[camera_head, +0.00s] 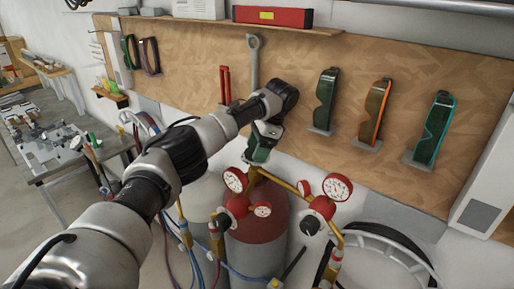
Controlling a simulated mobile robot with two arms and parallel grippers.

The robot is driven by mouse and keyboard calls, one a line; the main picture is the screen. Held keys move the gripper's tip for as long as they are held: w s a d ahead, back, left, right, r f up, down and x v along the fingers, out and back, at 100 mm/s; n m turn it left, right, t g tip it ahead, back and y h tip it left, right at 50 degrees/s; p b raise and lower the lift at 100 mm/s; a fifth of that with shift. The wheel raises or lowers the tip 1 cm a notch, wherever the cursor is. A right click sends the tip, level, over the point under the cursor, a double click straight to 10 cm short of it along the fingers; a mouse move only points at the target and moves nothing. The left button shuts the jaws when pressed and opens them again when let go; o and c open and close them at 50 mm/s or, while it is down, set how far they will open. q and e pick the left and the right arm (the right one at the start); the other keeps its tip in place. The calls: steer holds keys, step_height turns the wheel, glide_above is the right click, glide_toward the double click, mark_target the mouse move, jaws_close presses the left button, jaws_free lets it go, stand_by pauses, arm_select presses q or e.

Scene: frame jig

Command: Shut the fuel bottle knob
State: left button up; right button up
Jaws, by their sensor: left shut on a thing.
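The fuel bottle (262,238) is the red-topped cylinder at the lower middle of the head view, with a brass valve and several gauges at its top. My left arm reaches in from the lower left, and its wrist bends down over this valve. My left gripper (260,154) points down just above the brass fitting and is shut on the knob at the valve's top. The knob itself is hidden by the gripper, so its turn position cannot be seen. My right gripper is not in view.
Red-rimmed gauges (337,187) and brass pipes stand close right of the gripper. A pale cylinder (203,200) stands to the left. Hoses hang in front. Behind is a wooden board (440,60) with hung goggles (433,130). A workbench (65,165) is at far left.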

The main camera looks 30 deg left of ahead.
arm_select(q)
steer(key=shift+r+m, duration=0.1)
steer(key=shift+m, duration=0.5)
steer(key=o, duration=0.9)
steer(key=shift+o, duration=0.2)
steer(key=v, duration=0.7)
steer(key=shift+d+r, duration=0.15)
steer(key=shift+d, duration=0.15)
steer(key=shift+a, duration=0.1)
